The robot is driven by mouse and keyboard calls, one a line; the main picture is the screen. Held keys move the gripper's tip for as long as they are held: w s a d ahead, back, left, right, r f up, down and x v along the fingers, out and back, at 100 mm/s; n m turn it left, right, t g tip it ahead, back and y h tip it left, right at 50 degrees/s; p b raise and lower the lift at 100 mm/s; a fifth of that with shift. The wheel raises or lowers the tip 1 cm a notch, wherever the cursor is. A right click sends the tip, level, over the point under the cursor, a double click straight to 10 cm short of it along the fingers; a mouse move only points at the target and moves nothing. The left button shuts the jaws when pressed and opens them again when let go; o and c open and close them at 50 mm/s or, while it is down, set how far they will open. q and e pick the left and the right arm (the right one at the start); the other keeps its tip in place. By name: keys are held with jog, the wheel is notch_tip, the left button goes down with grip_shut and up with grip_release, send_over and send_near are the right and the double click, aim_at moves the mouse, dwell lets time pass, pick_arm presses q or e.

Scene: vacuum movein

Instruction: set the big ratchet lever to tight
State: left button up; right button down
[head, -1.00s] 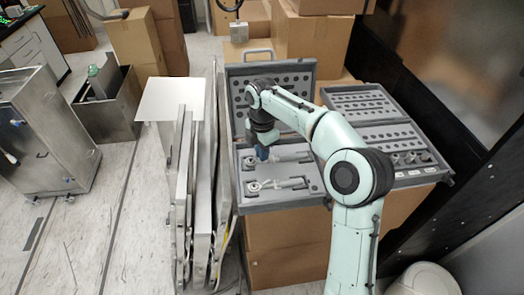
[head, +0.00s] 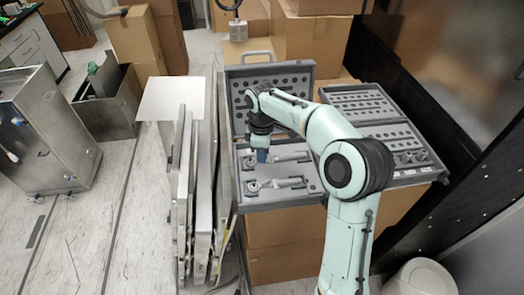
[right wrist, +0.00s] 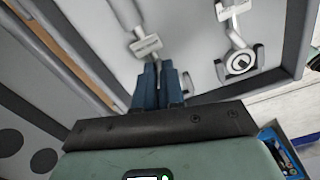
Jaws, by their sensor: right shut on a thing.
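Two silvery ratchets lie in the open grey tool case (head: 275,206). The rear ratchet (head: 290,157) is nearer the lid, and the front ratchet (head: 283,184) is nearer the case's front edge. My right gripper (head: 261,156) points down over the head end of the rear ratchet. In the right wrist view its blue fingers (right wrist: 164,72) are close together at that ratchet's head, shut on a small part they hide, apparently its lever. The rear ratchet's neck (right wrist: 145,45) shows beyond the fingertips. The front ratchet's round head (right wrist: 240,62) is clear to the right. My left gripper is out of view.
The case's lid (head: 238,100) stands open behind the ratchets. A second case (head: 390,128) with rows of holes lies to the right. Upright metal panels (head: 200,190) stand close on the left. Cardboard boxes (head: 285,240) support the cases.

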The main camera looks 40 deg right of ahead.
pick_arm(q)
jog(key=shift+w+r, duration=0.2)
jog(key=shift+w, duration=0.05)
pick_arm(e)
jog(key=shift+a+m, duration=0.15)
jog(key=shift+m, duration=1.05)
jog(key=shift+s, duration=0.1)
jog(key=c, duration=1.2)
grip_release()
jog(key=shift+c, duration=0.2)
jog(key=shift+r, duration=0.15)
notch_tip(320, 180, up, 6)
jog(key=shift+r+p, duration=0.1)
jog(key=shift+p, duration=0.45)
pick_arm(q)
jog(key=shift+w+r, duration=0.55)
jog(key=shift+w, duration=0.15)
pick_arm(e)
notch_tip(320, 180, up, 7)
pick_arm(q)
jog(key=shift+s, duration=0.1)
